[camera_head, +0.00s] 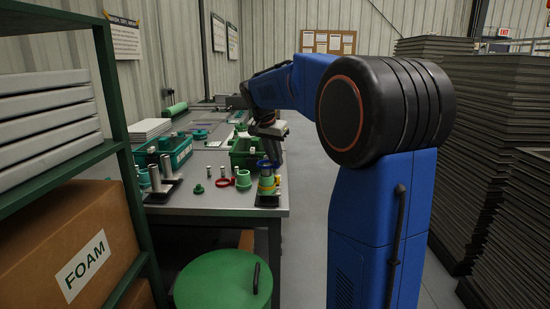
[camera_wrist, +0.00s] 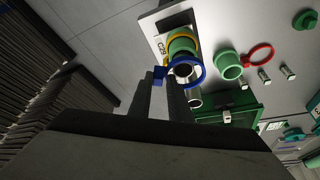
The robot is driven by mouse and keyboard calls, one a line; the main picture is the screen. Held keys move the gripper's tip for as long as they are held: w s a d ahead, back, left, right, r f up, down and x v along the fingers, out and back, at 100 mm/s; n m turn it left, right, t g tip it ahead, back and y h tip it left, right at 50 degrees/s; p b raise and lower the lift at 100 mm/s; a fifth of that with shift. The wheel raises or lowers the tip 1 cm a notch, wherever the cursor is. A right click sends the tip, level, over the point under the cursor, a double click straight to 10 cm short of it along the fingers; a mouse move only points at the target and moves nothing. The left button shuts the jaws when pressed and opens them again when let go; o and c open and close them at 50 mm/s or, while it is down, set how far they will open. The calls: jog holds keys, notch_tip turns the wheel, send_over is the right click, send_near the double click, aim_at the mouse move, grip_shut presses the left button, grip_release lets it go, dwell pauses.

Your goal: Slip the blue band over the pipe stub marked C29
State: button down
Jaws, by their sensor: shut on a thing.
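The blue band (camera_wrist: 203,73) is a ring with a small tab (camera_wrist: 159,71), which sits between the fingertips of my gripper (camera_wrist: 163,82). In the wrist view the open end of a pipe stub (camera_wrist: 183,69) shows inside the ring. The label C29 (camera_wrist: 162,45) is on the plate beside that stub. A green band and a yellow band (camera_wrist: 184,39) are around the stub beyond the blue band. In the head view the blue band (camera_head: 264,163) is at the top of the stub. I cannot tell whether it is just above the rim or around it.
A second bare pipe stub (camera_wrist: 195,98) stands close by. A green flanged part (camera_head: 243,180) and a red ring (camera_head: 222,183) lie left of the stub on the bench (camera_head: 215,207). A green crate (camera_head: 239,160) stands behind. Two more bare stubs (camera_head: 155,178) stand at the left.

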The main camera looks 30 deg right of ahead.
aim_at(276, 167)
jog(key=shift+f, duration=0.9)
dwell(4.0)
jog(key=shift+s+f, duration=0.2)
jog(key=shift+f, duration=0.2)
dwell(1.0)
jog(key=shift+f, duration=0.55)
dwell(1.1)
